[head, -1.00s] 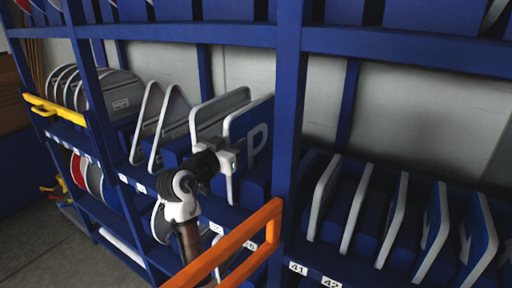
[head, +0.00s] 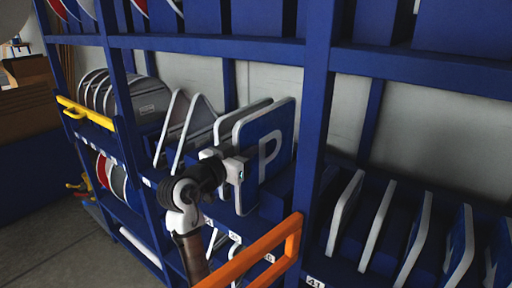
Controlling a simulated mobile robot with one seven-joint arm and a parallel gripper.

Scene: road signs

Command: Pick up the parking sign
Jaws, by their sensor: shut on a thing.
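The parking sign (head: 264,150) is a blue square plate with a white P and a white edge. It stands upright at the front right end of the shelf's middle bay, left of a blue post. My gripper (head: 236,170) is at the sign's left edge, shut on it. The fingertips are small and partly hidden against the sign. My arm reaches up to it from below.
Another square sign (head: 228,122) stands just behind the parking sign. Triangular signs (head: 181,130) and round signs (head: 128,98) stand to the left. An orange bar (head: 255,255) crosses the lower front. Several blue signs (head: 383,228) fill the right bay.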

